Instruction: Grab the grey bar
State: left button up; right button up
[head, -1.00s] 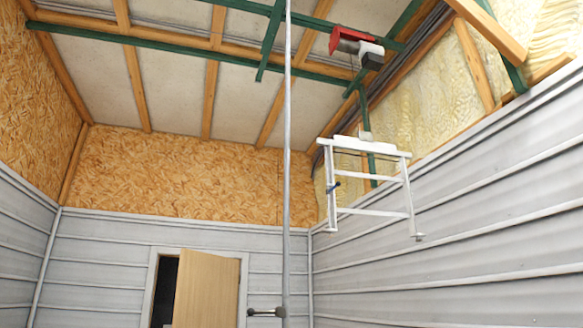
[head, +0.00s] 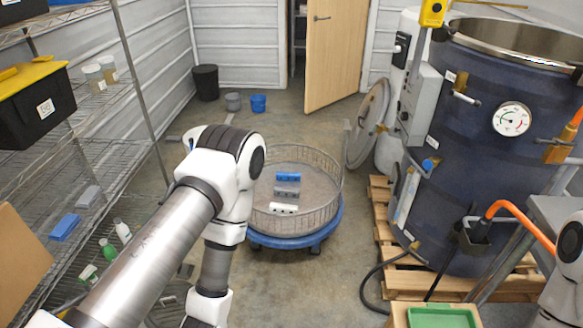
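A grey bar (head: 287,191) lies in a round wire-walled basket (head: 330,190) on a blue wheeled base. It lies between a blue bar (head: 288,177) and a white bar (head: 283,208). Another grey block (head: 88,197) lies on the wire shelf at the left, near a blue block (head: 65,227). My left arm reaches in from the lower left and bends down left of the basket; its gripper is out of view. Only part of my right arm shows at the lower right edge, and its gripper is out of view.
A large dark blue tank (head: 490,130) stands on a wooden pallet (head: 385,225) at the right. A round lid (head: 368,122) leans near it. A wire rack (head: 150,120) stands at the left.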

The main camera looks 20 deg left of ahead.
aim_at(294, 193)
jog(key=i+j+z, duration=0.15)
jog(key=i+j, duration=0.3)
jog(key=i, duration=0.35)
jog(key=i+j+z, duration=0.1)
jog(key=i+j, duration=0.45)
jog(key=i, duration=0.25)
jog(key=i+j+z, duration=0.15)
jog(key=i+j, duration=0.45)
jog(key=i, duration=0.15)
